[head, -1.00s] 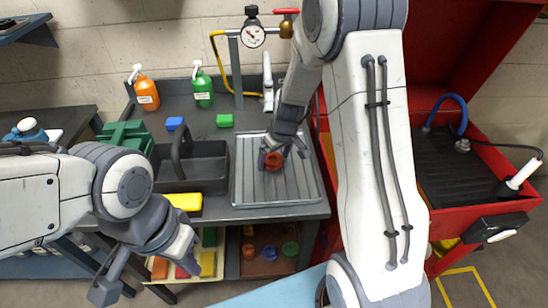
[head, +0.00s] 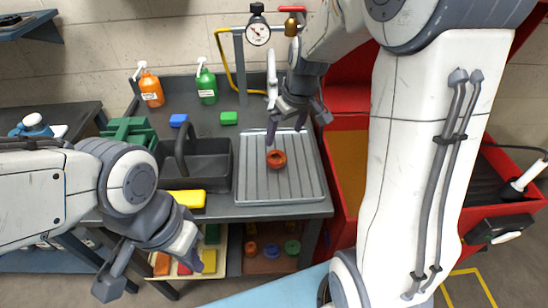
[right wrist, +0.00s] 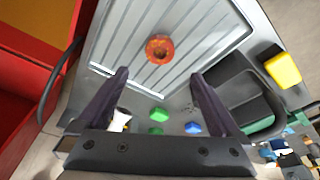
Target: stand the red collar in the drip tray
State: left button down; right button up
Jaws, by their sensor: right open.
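The red collar (head: 276,159), an orange-red ring, rests in the grey ribbed drip tray (head: 306,193), in its upper left part. It also shows in the right wrist view (right wrist: 160,48) with its hole facing the camera, apart from the fingers. My right gripper (head: 299,125) is above the far part of the tray, open and empty. In the right wrist view its two dark fingers (right wrist: 158,95) are spread wide with nothing between them. My left gripper (head: 148,275) is low in front of the bench at the left, away from the tray, its fingers apart and empty.
Blue (head: 178,120) and green (head: 229,118) blocks lie behind. A gauge stand (head: 240,65) rises behind the tray. A red cabinet (head: 345,160) is at the right.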

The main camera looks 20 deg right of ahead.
jog(key=s+a+r+n+g, duration=0.1)
jog(key=s+a+r+n, duration=0.15)
jog(key=s+a, duration=1.1)
jog(key=s+a+f+n+g, duration=0.1)
jog(key=s+a, duration=0.2)
jog(key=s, duration=0.9)
jog(key=shift+s+f+n+g, duration=0.2)
jog(key=shift+f+n+g, duration=0.1)
jog(key=shift+n+g, duration=0.1)
